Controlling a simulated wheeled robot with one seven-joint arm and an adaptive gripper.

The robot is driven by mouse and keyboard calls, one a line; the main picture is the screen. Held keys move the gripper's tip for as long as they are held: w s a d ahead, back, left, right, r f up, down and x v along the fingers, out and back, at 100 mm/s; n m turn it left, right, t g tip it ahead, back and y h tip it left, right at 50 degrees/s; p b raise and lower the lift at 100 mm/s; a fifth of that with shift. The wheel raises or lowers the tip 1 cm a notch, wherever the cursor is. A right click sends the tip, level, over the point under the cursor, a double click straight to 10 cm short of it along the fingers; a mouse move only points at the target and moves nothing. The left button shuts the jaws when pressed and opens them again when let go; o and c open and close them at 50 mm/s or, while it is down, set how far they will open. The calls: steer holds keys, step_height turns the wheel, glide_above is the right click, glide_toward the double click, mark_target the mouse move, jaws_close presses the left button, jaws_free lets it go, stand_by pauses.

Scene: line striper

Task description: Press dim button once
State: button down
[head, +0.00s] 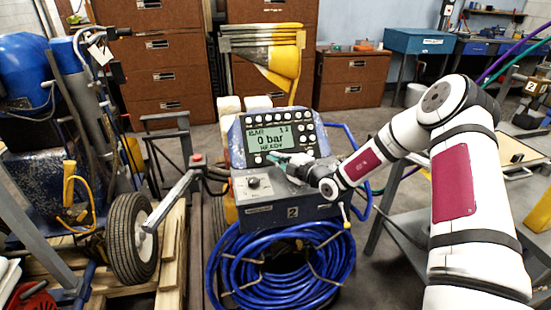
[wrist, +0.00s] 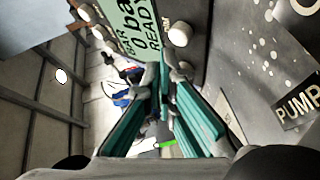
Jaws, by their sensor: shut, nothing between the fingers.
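The striper's control panel (head: 237,140) faces me on the blue machine. Its lit display (head: 268,137) reads "0 bar" and "READY"; it also shows at the top of the wrist view (wrist: 140,25). Round white buttons sit around the display. My gripper (head: 274,156), with teal fingers (wrist: 162,75), is shut and empty at the panel's lower part. Contact with a button cannot be made out.
A lower grey box with a knob (head: 253,182) juts out below the panel. A coiled blue hose (head: 232,272) hangs in front. A wheeled frame with a black tyre (head: 128,238) stands at left. Brown drawer cabinets (head: 160,55) stand behind.

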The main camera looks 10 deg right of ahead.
steer(key=shift+w+f, duration=0.3)
steer(key=shift+w+f+b, duration=0.2)
steer(key=shift+f+b, duration=0.05)
steer(key=shift+b, duration=0.05)
stand_by(0.9)
steer(key=shift+w+d+f, duration=0.15)
steer(key=shift+f, duration=0.1)
stand_by(0.4)
steer(key=shift+s+d+r+p, duration=0.25)
steer(key=shift+s+r+p, duration=0.4)
steer(key=shift+p, duration=0.2)
steer(key=shift+a, duration=0.1)
steer(key=shift+a+r, duration=0.1)
steer(key=s+r+p, duration=0.3)
steer(key=p, duration=0.1)
steer(key=shift+s+r+p, duration=0.25)
steer(key=shift+s+p, duration=0.05)
steer(key=shift+p, duration=0.1)
